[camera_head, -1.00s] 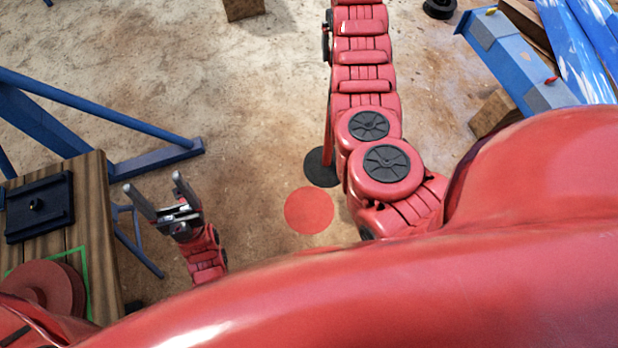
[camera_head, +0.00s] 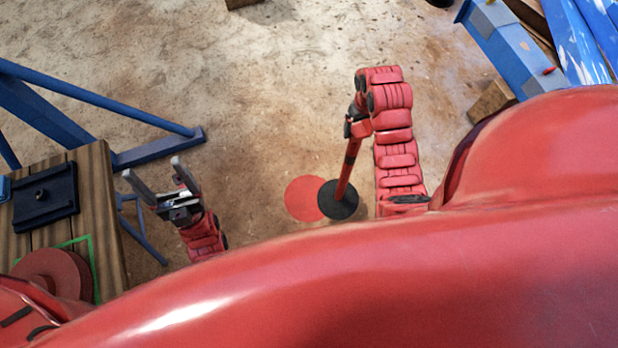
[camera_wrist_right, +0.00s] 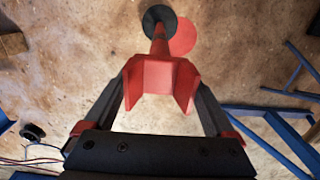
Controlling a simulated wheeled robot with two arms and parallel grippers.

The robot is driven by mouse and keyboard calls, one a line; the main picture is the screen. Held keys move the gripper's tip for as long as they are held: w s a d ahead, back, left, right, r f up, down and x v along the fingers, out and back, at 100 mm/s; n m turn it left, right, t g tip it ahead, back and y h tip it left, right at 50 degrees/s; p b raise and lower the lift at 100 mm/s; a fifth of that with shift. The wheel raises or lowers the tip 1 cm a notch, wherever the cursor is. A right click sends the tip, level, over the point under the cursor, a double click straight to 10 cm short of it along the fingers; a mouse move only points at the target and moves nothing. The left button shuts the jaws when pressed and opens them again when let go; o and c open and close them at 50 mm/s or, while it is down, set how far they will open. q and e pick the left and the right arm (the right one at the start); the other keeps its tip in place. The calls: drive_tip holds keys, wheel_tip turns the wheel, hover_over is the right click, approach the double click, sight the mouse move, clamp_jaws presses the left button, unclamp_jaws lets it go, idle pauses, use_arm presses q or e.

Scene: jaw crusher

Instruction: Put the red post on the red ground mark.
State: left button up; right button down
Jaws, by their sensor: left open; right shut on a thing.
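The red post (camera_head: 347,172) has a round black base (camera_head: 338,203). My right gripper (camera_head: 356,125) is shut on the upper part of the post, which leans slightly in the head view. The red ground mark (camera_head: 303,198) is a flat red disc on the floor. The black base is just right of it and covers its right edge in the picture; I cannot tell whether the base touches the floor. The right wrist view shows the post (camera_wrist_right: 159,45), the base (camera_wrist_right: 159,18) and part of the mark (camera_wrist_right: 184,38). My left gripper (camera_head: 153,170) is open and empty.
A wooden table (camera_head: 108,220) with a black plate (camera_head: 45,198) stands at the left, beside a blue frame (camera_head: 150,152). A blue beam (camera_head: 505,50) and a wooden block (camera_head: 492,99) are at the upper right. The floor above the mark is clear.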

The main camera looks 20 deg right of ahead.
drive_tip(key=w+a+f, duration=0.3)
drive_tip(key=a, duration=0.3)
drive_tip(key=w+a+f+b, duration=0.1)
drive_tip(key=w+a+f, duration=0.2)
drive_tip(key=a, duration=0.4)
drive_tip(key=shift+w+a+f, duration=0.15)
drive_tip(key=shift+w+a, duration=0.05)
drive_tip(key=shift+w, duration=0.6)
idle(0.3)
unclamp_jaws()
drive_tip(key=shift+s, duration=0.1)
